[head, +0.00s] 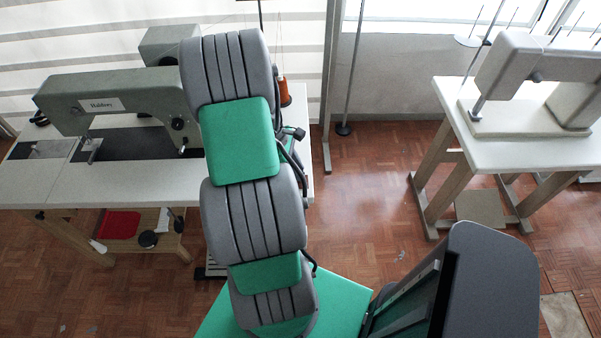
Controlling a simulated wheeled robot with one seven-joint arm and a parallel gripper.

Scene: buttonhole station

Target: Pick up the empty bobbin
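I cannot make out an empty bobbin in the head view. My own grey and green arm rises through the middle of the picture and covers the right part of the left sewing table (130,185). My gripper does not show; it may be hidden by the arm. A grey-green sewing machine (140,95) with a name label stands on that table. An orange thread cone (284,93) shows just right of my arm, behind it.
Under the left table, a wooden shelf (170,243) bears a red flat piece (119,225) and a small dark round thing (148,239). At right, a second table (510,150) carries a grey machine (530,80). Open parquet floor (370,210) lies between the tables.

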